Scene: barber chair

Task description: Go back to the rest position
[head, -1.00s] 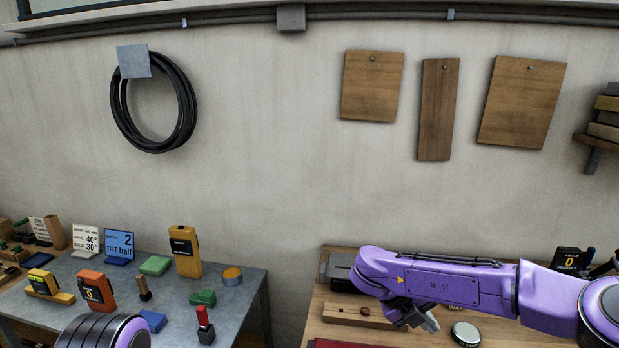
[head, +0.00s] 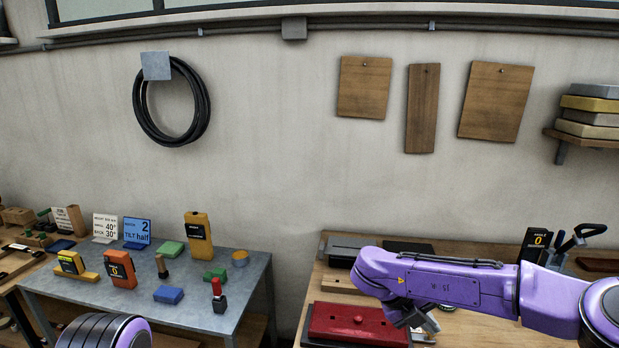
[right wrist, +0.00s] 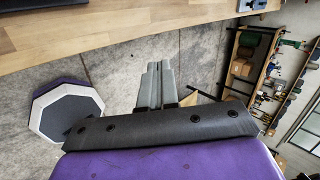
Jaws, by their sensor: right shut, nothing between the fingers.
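My right arm comes in from the right in the head view, with its purple forearm over the wooden table. My right gripper (head: 425,328) hangs at the forearm's left end, above the table beside a red box. In the right wrist view my right gripper (right wrist: 155,72) has its two grey fingers together with nothing between them, over bare floor near the table's edge. My left arm shows only as a dark ribbed, purple-edged part at the bottom left of the head view. My left gripper is out of sight.
The wooden table (head: 470,330) bears the red box (head: 350,322) and a black angle display (head: 537,243). A grey metal table (head: 240,290) at left holds several blocks, gauges and signs. A cable coil (head: 140,108) and wooden boards (head: 364,87) hang on the wall.

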